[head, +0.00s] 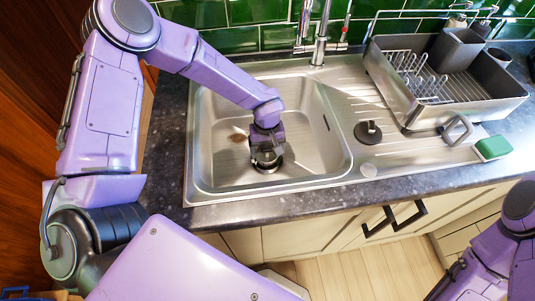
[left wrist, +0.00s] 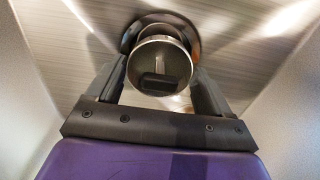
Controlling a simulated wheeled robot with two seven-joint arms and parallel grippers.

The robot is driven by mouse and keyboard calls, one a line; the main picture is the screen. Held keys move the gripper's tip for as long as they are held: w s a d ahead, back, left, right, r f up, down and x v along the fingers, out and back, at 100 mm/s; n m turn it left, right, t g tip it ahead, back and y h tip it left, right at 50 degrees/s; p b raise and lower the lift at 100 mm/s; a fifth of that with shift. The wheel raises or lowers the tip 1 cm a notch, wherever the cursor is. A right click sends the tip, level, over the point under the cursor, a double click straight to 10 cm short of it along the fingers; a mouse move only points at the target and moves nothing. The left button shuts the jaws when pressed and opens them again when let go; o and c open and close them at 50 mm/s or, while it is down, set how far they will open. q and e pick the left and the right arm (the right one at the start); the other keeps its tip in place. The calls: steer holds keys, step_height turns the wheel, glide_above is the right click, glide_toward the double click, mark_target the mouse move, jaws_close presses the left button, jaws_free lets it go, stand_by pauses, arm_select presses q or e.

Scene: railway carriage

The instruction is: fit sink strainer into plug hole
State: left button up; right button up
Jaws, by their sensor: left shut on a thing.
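The sink strainer (left wrist: 160,62) is a round metal disc with a dark knob, seen in the left wrist view between the fingers of my left gripper (left wrist: 158,88). My left gripper (head: 267,155) is shut on it, low inside the sink basin (head: 222,150). The plug hole (left wrist: 150,22) shows as a dark round opening with a metal rim just beyond the strainer, which covers part of it. In the head view the plug hole (head: 267,168) is partly hidden under the gripper. I cannot tell whether the strainer touches the rim.
A black round plug with a knob (head: 368,132) and a pale disc (head: 368,170) lie on the drainer right of the basin. The tap (head: 319,45) stands behind. A dish rack (head: 445,90) and a green sponge (head: 492,148) are at the right. Basin walls surround my left gripper.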

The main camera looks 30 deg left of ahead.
mark_target(267, 149)
arm_select(q)
steer(key=shift+f, duration=1.3)
steer(key=shift+f, duration=0.15)
steer(key=o, duration=0.9)
steer(key=shift+o, duration=0.2)
step_height(267, 149, up, 12)
steer(key=shift+r+b, duration=0.2)
steer(key=shift+b, duration=0.2)
